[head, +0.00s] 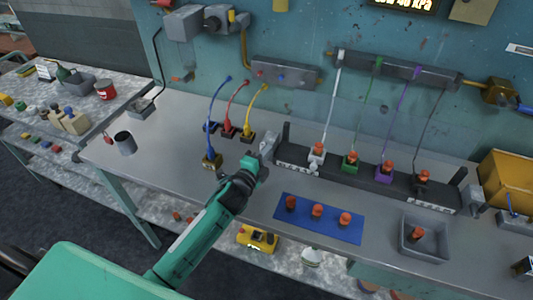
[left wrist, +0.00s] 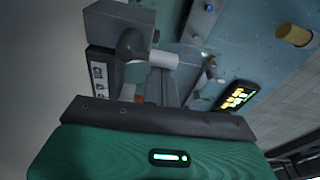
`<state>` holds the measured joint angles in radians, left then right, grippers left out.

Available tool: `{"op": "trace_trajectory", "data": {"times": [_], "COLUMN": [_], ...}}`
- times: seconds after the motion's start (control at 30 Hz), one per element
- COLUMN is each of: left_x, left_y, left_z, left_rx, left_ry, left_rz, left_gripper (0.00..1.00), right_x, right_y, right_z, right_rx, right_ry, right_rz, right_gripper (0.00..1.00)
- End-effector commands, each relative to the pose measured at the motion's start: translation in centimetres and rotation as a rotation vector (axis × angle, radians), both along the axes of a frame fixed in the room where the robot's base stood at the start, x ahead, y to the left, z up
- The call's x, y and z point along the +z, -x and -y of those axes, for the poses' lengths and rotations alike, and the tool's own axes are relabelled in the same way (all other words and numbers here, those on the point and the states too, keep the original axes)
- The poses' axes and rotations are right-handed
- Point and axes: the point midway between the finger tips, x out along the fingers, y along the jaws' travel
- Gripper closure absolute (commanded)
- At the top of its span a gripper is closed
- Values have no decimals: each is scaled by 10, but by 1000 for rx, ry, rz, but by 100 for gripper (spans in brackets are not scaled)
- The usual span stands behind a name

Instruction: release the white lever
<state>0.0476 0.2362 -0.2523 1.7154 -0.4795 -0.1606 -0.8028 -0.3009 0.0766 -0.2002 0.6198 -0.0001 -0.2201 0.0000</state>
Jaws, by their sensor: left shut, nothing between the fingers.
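A long dark rack (head: 375,181) lies across the bench. A pale grey-white lever-like part (head: 268,146) sits at its left end and is the likeliest white lever. A pale rounded bar (left wrist: 165,58) joined to a dark round knob shows close up in the left wrist view, beside a grey block (left wrist: 118,28). My left gripper (head: 254,166) is just in front of the rack's left end, shut and empty. I cannot tell whether it touches the lever. In the left wrist view the gripper's fingers (left wrist: 160,88) point toward the bar. My right gripper is not in view.
Blue, red and yellow cables run to small blocks (head: 230,129) left of the rack. A blue mat (head: 330,229) with orange-topped pieces and a grey tray (head: 408,257) lie in front. A dark cup (head: 125,143) stands far left. The bench's left middle is clear.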

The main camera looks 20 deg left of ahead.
Motion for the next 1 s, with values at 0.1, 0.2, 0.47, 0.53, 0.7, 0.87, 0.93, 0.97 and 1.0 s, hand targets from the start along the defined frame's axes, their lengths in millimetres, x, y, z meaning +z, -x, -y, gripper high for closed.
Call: {"op": "trace_trajectory", "data": {"times": [0.1,0.2,0.47,0.53,0.7,0.87,0.93,0.97,1.0], "left_x": [0,1,1,1,2,3,3,3,3], "left_y": [0,0,0,0,0,0,0,0,0], "left_z": [-1,-1,-3,-4,-7,-11,-14,-15,-17], "left_rx": [0,0,-1,-1,1,0,1,1,1], "left_ry": [15,30,78,94,155,257,312,338,373], "left_rz": [-1,0,-1,-2,-5,-8,-9,-11,-13], "left_gripper": [100,100,100,100,100,100,100,100,100], "right_x": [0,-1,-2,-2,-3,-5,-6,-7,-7], "right_y": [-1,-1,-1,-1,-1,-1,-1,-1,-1], "right_z": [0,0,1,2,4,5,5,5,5], "right_rx": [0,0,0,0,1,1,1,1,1], "right_ry": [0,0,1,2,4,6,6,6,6], "right_rz": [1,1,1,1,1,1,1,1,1], "right_gripper": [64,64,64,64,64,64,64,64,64]}}
